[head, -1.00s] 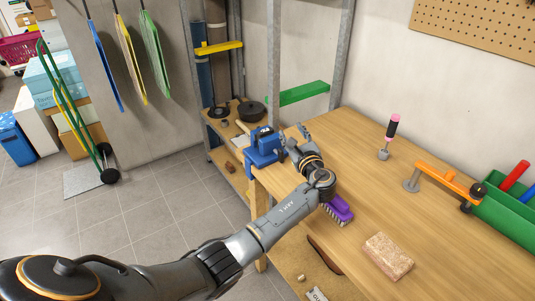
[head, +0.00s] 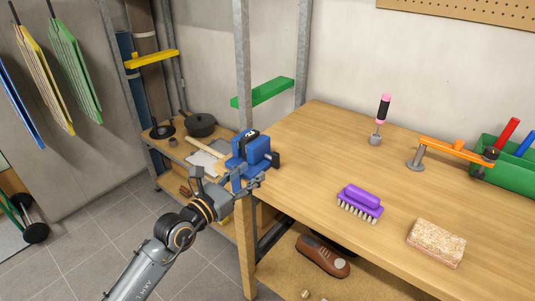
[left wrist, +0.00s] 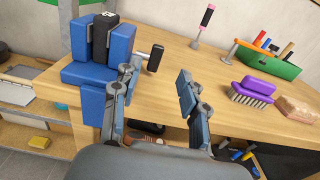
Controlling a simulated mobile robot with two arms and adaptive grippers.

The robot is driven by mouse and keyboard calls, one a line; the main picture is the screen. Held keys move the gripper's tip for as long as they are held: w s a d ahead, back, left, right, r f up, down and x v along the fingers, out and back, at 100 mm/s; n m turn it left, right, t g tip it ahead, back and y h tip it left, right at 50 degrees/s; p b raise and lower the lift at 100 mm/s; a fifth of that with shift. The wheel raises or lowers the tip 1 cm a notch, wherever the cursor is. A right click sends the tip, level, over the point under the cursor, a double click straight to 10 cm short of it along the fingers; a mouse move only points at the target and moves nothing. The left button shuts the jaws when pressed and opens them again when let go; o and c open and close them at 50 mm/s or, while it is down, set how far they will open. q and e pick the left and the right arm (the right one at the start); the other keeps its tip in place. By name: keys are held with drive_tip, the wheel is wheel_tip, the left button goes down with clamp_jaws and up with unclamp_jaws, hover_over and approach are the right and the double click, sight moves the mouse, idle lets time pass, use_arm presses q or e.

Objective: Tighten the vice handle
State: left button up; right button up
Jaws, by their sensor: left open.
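The blue vice (head: 243,162) is fixed at the left front corner of the wooden workbench (head: 320,205). A dark block (left wrist: 101,38) stands between its blue jaws. The vice handle (left wrist: 155,58), a dark bar on a short stem, sticks out on the vice's right side in the left wrist view. My left gripper (head: 228,182) is open and empty, low in front of the vice beside the bench edge. In the left wrist view its left finger overlaps the vice's right side, with the handle seen between the spread fingers; contact cannot be told. My right gripper is out of view.
On the bench are a purple brush (head: 360,202), a cork-coloured block (head: 436,242), a pink-and-black-handled tool (head: 381,118), an orange clamp (head: 455,150) and a green bin (head: 510,163). A shelf with a pan (head: 200,124) stands left.

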sight(274, 154)
use_arm(q)
drive_tip(key=x, duration=1.1)
drive_tip(key=shift+w, duration=0.1)
drive_tip(key=shift+w+d, duration=0.2)
drive_tip(key=shift+w, duration=0.2)
clamp_jaws()
